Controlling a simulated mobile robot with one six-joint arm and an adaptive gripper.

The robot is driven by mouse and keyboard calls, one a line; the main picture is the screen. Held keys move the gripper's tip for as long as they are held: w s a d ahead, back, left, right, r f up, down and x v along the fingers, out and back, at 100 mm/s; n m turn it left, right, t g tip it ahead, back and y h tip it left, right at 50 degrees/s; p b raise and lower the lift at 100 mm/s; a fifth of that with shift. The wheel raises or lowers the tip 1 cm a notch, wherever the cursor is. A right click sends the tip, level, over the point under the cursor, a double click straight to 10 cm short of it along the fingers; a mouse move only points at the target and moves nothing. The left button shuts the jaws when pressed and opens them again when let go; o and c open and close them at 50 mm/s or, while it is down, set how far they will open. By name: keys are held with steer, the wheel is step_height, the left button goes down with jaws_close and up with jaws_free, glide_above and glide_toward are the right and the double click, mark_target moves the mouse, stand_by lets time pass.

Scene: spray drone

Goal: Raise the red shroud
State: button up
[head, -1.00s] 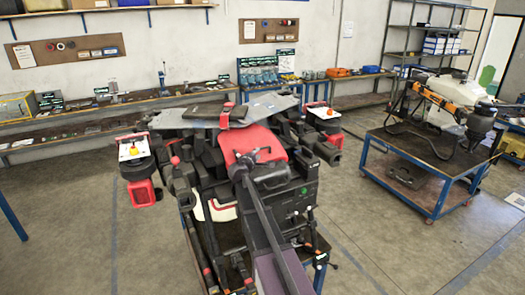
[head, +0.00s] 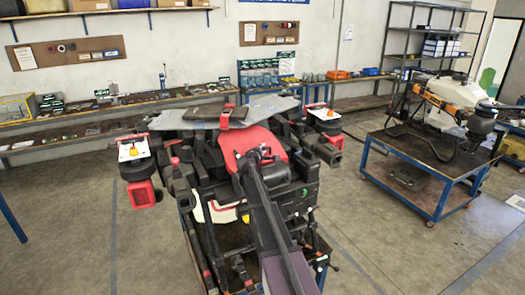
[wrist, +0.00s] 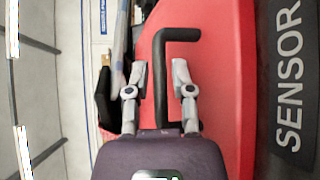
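The red shroud (head: 270,140) sits on top of the big dark drone (head: 185,160) in the head view. In the wrist view its red surface (wrist: 225,80) fills the right half. A black bent handle (wrist: 180,35) stands out in front of that surface. My gripper (wrist: 161,70) is open, with one grey finger on each side of the handle's upright part. Gaps show between the fingers and the handle, and nothing is gripped. In the head view my gripper (head: 254,157) is at the shroud, partly covered by my arm.
A black strip marked SENSOR (wrist: 290,75) runs beside the red surface. White-topped red units (head: 132,150) sit at the drone's sides. A blue cart (head: 420,180) with a second drone stands at right. Benches (head: 100,130) line the wall. Floor is clear between the carts.

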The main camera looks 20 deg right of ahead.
jaws_close()
step_height(320, 180, up, 6)
steer(key=p, duration=0.6)
steer(key=shift+w, duration=0.15)
steer(key=shift+o, duration=0.7)
jaws_free()
steer(key=shift+f, duration=0.15)
